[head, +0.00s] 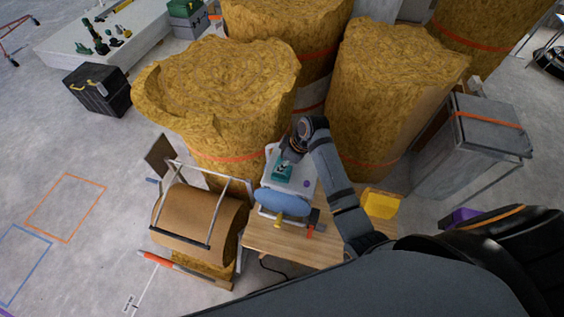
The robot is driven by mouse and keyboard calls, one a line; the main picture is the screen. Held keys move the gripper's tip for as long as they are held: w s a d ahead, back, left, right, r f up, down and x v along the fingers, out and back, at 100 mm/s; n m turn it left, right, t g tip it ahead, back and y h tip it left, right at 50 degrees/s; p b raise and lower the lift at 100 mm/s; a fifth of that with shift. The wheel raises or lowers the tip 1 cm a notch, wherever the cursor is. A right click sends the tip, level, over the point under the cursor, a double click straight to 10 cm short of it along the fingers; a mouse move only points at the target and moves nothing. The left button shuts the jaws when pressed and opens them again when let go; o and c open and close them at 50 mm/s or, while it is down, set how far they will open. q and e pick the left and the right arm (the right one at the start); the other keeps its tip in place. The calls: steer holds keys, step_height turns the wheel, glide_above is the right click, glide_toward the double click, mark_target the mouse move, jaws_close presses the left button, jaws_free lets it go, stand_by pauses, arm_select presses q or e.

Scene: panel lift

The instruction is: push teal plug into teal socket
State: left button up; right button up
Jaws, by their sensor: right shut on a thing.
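A white panel or box (304,168) stands at the back of the wooden table. A teal part (282,173) shows on its face, and I cannot tell at this size where the teal socket ends and the teal plug begins. My right gripper (287,159) reaches down to this teal part from above and is shut on the teal plug, which is mostly hidden by the fingers. I cannot tell whether the plug is in the socket. A small purple spot (306,183) is to the right on the panel. My left gripper is not in view.
On the wooden table (285,245) are a blue oval object (283,199), a yellow piece (279,218) and a yellow bin (381,204). Large straw-coloured rolls (220,90) stand close behind. A brown roll on a frame (200,215) is left of the table.

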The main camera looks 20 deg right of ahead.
steer(key=shift+f, duration=0.55)
stand_by(0.5)
steer(key=o, duration=1.1)
steer(key=shift+o, duration=0.2)
steer(key=v, duration=1.2)
steer(key=shift+f, duration=0.1)
